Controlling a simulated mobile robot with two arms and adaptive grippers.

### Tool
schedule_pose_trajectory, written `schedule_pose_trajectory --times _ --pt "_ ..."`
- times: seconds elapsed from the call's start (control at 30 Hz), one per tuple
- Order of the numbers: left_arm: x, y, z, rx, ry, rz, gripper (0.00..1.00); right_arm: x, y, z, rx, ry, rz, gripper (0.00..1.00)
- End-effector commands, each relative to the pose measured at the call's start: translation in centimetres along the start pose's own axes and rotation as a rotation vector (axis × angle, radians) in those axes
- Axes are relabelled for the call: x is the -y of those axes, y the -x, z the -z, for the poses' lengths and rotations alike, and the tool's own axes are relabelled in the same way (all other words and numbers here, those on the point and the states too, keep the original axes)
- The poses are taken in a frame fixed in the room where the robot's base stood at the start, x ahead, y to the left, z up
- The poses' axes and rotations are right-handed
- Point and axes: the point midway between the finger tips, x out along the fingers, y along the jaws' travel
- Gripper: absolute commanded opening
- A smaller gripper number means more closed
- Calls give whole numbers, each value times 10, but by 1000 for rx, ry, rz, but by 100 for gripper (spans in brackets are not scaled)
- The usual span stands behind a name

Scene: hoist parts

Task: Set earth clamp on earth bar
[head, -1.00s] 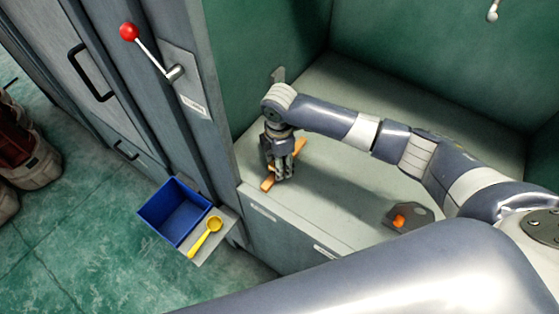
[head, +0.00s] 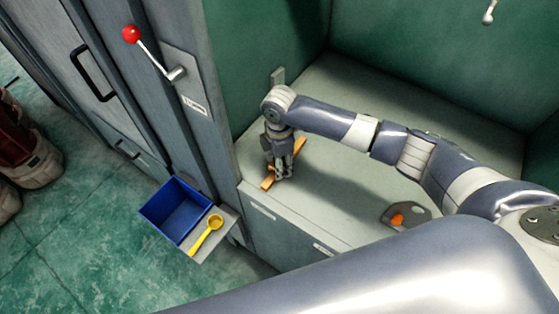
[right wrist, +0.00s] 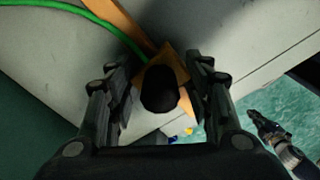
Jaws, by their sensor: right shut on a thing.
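The orange-copper earth bar (head: 299,149) lies on the grey ledge at its left end. My right gripper (head: 280,174) points down over it. In the right wrist view, my right gripper (right wrist: 160,95) is shut on the earth clamp, whose black rounded top (right wrist: 159,89) sits between the fingers. An orange-copper part shows around and below that top, close against the bar (right wrist: 122,22). Whether the clamp touches the bar or is seated on it I cannot tell. A dark gripper-like end (right wrist: 264,126), probably my left gripper, shows at lower right; its jaws are unclear.
A green cable (right wrist: 60,7) runs beside the bar. A dark plate with an orange knob (head: 397,219) lies on the ledge to the right. A blue bin (head: 175,211) and yellow scoop (head: 207,234) are left of the ledge. A red-knobbed lever (head: 131,34) sticks out above.

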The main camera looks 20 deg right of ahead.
Motion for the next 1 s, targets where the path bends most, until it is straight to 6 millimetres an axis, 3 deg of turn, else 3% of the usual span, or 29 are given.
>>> schedule_pose_trajectory --times 0.3,0.33,0.4,0.43,0.8,1.0 --pt "-1 -1 0 0 -1 -1 0 4 -8 0 3 0 8 17" --pt "-1 -1 0 0 -2 -1 0 4 -8 0 3 0 9 51" --pt "-1 -1 0 0 -2 -1 0 5 -9 0 3 1 10 67" --pt "-1 -1 0 1 -2 -1 0 5 -9 0 3 1 11 70" --pt "-1 0 -2 2 0 -1 0 2 -4 0 2 0 6 70" --pt "-1 0 -1 1 0 -1 0 1 23 0 0 1 2 70"
